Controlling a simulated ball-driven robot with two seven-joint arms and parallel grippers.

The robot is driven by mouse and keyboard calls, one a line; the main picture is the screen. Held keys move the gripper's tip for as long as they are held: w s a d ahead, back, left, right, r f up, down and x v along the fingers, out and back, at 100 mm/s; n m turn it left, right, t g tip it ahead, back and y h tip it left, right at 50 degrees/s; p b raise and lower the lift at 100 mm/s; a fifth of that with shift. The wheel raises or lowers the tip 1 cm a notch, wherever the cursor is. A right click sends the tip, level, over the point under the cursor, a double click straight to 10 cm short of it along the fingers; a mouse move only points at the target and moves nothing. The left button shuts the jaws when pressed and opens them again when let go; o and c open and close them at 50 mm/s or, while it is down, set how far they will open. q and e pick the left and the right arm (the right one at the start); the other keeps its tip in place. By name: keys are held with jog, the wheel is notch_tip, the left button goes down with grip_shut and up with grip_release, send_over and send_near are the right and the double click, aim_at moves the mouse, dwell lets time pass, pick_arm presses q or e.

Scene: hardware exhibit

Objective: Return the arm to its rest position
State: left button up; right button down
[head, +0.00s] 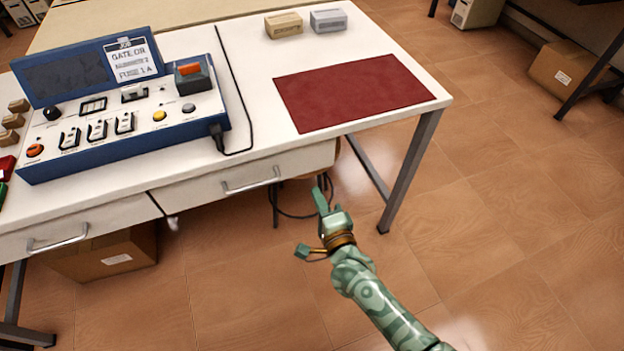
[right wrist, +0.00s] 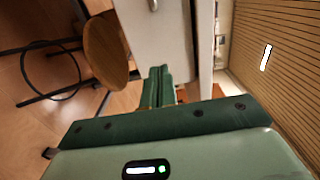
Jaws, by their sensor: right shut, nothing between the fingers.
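My right arm comes in from the bottom right in the head view, with its green gripper (head: 321,200) in front of the table's front edge, below the tabletop and over the floor. In the right wrist view the two green fingers (right wrist: 160,86) lie together, shut with nothing between them. They point toward the pale drawer front (right wrist: 160,40), apart from it as far as I can tell. My left gripper is not in view.
The white table (head: 250,140) carries a blue control panel (head: 120,110), a red mat (head: 350,92) and two small boxes, tan (head: 284,26) and grey (head: 328,21). A round wooden stool (right wrist: 105,48) stands near the gripper. Cardboard boxes (head: 105,255) sit on the floor.

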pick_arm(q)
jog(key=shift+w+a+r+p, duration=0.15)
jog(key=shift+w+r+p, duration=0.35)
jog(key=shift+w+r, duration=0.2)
pick_arm(e)
jog(key=v, duration=0.5)
jog(key=shift+d, duration=0.1)
